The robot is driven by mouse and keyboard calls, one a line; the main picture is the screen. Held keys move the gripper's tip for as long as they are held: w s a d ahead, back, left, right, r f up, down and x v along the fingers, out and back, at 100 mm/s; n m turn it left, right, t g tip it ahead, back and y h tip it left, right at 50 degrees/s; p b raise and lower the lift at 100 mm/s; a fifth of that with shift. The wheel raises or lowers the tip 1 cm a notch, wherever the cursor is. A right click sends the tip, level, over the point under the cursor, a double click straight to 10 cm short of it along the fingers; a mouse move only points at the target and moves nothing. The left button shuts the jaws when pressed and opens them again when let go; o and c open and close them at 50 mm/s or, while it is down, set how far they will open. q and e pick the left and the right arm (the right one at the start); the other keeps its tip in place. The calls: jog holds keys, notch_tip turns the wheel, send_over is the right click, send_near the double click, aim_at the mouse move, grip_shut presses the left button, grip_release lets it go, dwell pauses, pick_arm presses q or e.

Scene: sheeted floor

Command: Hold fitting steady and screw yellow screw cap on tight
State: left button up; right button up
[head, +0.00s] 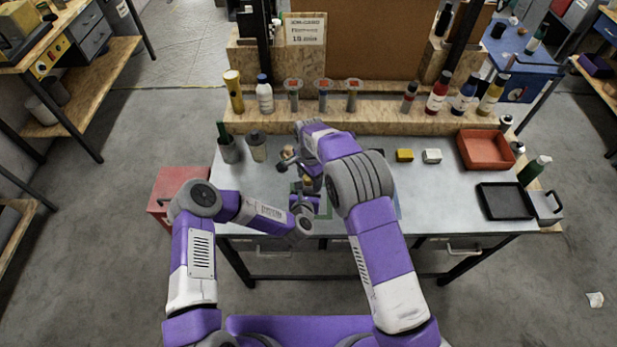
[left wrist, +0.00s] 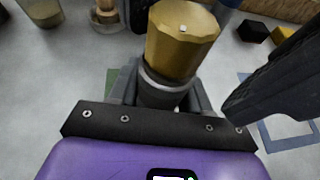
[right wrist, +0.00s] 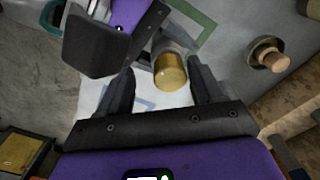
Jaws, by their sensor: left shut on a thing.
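The yellow screw cap (left wrist: 183,42) is a faceted, brass-coloured cap in the left wrist view. It appears to sit on the grey fitting (left wrist: 160,92), in line with it; how far it is threaded I cannot tell. My left gripper (left wrist: 163,84) is shut on the fitting below the cap. In the right wrist view the cap (right wrist: 171,72) shows between the spread fingers of my right gripper (right wrist: 161,76), which is open, with gaps on both sides. In the head view my right arm largely hides the fitting and both hands.
A wooden peg on a round base (right wrist: 270,56) stands close by. Green and blue outlined squares mark the grey bench (head: 440,190).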

jog(key=shift+a, duration=0.1)
jog(key=shift+c, duration=0.8)
jog(key=n, duration=0.9)
jog(key=shift+n, duration=0.3)
jog(key=n, duration=0.5)
jog(key=shift+n, duration=0.4)
jog(key=n, duration=0.4)
